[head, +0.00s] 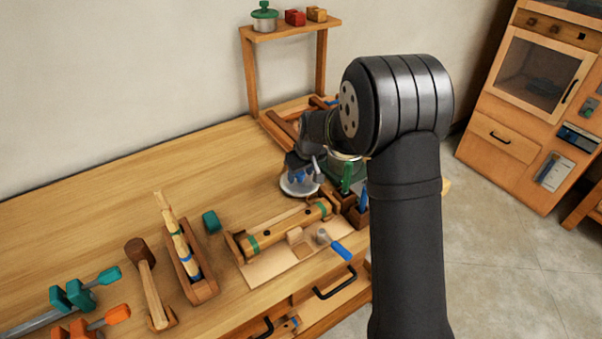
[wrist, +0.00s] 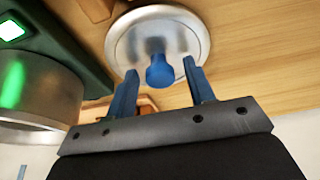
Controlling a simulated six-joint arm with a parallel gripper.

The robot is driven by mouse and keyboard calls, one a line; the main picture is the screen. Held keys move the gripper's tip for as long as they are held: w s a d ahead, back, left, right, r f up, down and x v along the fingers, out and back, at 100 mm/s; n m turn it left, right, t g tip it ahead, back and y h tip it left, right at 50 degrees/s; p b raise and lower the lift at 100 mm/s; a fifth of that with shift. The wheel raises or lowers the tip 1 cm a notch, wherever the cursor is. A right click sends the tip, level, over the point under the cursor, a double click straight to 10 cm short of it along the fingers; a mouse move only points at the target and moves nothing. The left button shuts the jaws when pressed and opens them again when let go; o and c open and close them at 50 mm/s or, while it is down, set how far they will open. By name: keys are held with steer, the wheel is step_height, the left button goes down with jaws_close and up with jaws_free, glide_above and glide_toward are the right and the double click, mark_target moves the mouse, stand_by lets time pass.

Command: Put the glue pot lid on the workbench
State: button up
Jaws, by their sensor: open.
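The glue pot lid, a silver disc with a blue knob (wrist: 158,72), shows in the wrist view against the workbench wood. In the head view the lid (head: 300,187) appears to lie flat on the workbench (head: 110,190), partly hidden under my gripper. My gripper (head: 304,172) is just above it, pointing down. In the wrist view the blue fingers of my gripper (wrist: 160,76) are apart, one on each side of the knob, with gaps visible. The metal glue pot (wrist: 40,95) stands beside the lid on a green base; my arm mostly hides it in the head view.
A wooden shelf (head: 290,30) with a green-lidded pot (head: 264,17) and small blocks stands at the back. Bare bench lies left of the lid.

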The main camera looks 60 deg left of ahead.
mark_target(301, 173)
steer(key=v, duration=1.2)
steer(key=shift+f, duration=0.15)
steer(key=x, duration=1.2)
step_height(301, 173, up, 3)
steer(key=shift+f, duration=0.2)
steer(key=shift+r, duration=0.55)
steer(key=shift+f, duration=0.15)
